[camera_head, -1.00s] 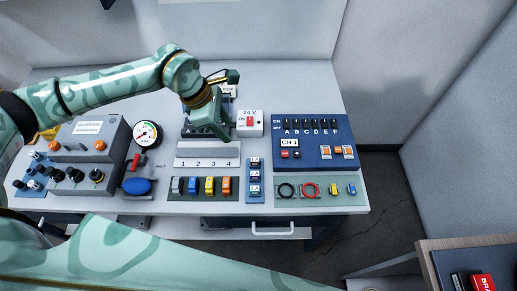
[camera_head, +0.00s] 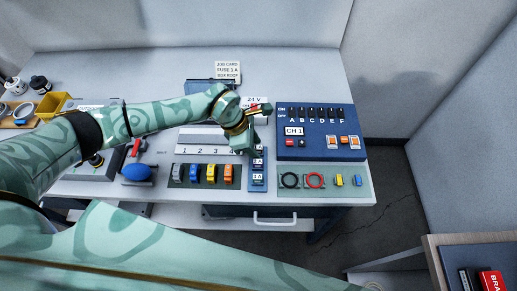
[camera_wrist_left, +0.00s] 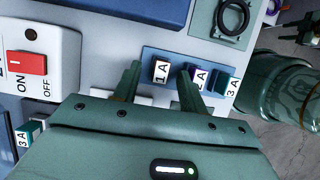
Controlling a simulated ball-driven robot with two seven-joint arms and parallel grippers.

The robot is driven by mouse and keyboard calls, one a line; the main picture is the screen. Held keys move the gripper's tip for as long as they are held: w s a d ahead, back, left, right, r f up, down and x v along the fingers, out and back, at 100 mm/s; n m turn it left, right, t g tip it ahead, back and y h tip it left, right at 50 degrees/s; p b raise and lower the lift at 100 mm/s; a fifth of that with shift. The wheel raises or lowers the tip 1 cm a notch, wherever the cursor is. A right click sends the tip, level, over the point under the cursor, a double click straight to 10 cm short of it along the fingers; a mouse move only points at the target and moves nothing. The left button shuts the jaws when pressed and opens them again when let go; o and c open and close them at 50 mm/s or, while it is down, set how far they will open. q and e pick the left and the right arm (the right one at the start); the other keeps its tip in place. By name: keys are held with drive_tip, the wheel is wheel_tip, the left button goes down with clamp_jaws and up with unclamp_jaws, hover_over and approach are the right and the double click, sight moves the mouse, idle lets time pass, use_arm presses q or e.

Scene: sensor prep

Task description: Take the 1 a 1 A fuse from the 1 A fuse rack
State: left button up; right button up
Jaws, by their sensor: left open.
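The blue fuse rack (camera_head: 258,187) stands near the front middle of the bench, with white-labelled fuses in a row. In the left wrist view the same rack (camera_wrist_left: 180,60) shows labels 1 A, 2 A and 3 A. The 1 A fuse (camera_wrist_left: 161,73) is at the rack's end nearest the red switch. My left gripper (camera_head: 256,148) is open over the rack's far end. In the wrist view its fingers stand either side of the 1 A label; contact cannot be told.
The 24 V switch box (camera_wrist_left: 35,85) is close beside the gripper. The blue switch panel (camera_head: 318,150) and the cable tray (camera_head: 330,192) lie to the right. Coloured blocks (camera_head: 211,173) stand left of the rack. The job card (camera_head: 228,69) stands behind.

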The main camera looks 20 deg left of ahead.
sight(260, 147)
use_arm(q)
clamp_jaws()
drive_tip(key=shift+r, duration=0.1)
drive_tip(key=shift+r, duration=0.25)
wheel_tip(260, 147, up, 2)
drive_tip(key=shift+r+p, duration=0.2)
drive_tip(key=shift+p, duration=0.2)
drive_tip(key=s+a+r+p, duration=0.2)
drive_tip(key=s+a+r, duration=0.3)
drive_tip(key=s+r, duration=0.5)
drive_tip(key=s, duration=0.3)
drive_tip(key=shift+p, duration=0.4)
drive_tip(key=c, duration=0.8)
unclamp_jaws()
drive_tip(key=shift+c, duration=0.2)
clamp_jaws()
